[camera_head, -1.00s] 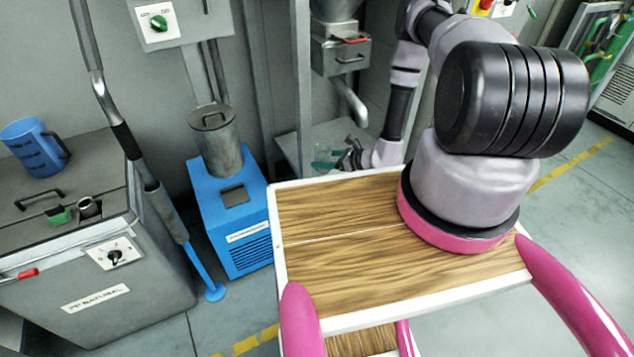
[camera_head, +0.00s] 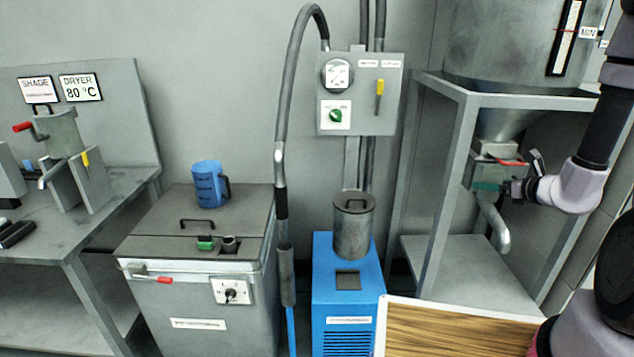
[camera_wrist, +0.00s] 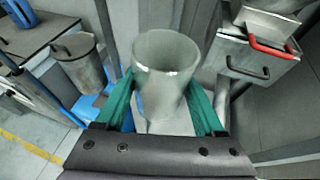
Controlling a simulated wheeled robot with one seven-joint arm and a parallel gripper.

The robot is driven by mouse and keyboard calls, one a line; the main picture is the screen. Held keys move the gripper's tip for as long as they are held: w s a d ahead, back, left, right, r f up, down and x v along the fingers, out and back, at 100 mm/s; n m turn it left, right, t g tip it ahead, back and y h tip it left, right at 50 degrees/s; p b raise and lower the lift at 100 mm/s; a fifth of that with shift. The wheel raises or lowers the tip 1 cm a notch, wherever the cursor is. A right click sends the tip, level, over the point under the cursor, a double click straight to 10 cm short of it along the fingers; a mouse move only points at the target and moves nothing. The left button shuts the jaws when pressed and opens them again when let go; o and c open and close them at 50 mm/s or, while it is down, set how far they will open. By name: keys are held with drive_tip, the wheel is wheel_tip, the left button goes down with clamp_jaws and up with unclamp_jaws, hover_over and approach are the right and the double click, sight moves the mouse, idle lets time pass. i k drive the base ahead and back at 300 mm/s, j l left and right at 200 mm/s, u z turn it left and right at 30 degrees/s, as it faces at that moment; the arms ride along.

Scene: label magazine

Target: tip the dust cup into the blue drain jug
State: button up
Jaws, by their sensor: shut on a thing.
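The blue drain jug (camera_head: 209,184) stands upright on the lid of the grey bin, left of centre in the head view. Its blue side shows at the top left corner of the wrist view (camera_wrist: 20,13). My gripper (camera_wrist: 166,100) is shut on the dust cup (camera_wrist: 165,78), a pale see-through tapered cup between green finger pads. The cup's open rim faces the wrist camera, and I cannot make out its contents. In the head view my gripper (camera_head: 497,187) is at the right, in front of the hopper stand, far from the jug. The cup is hard to make out there.
A grey-lidded bin (camera_head: 160,243) carries the jug. Right of it stand a grey hose (camera_head: 282,160) and a blue unit (camera_head: 345,290) with a metal canister (camera_head: 354,228). A red-handled drawer (camera_wrist: 240,55) and pipe (camera_head: 494,228) are close to my gripper.

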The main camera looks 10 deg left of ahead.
sight(208, 176)
drive_tip(key=i+j+u, duration=0.15)
drive_tip(key=u, duration=0.35)
drive_tip(key=i+j+u, duration=0.25)
drive_tip(key=u, duration=0.25)
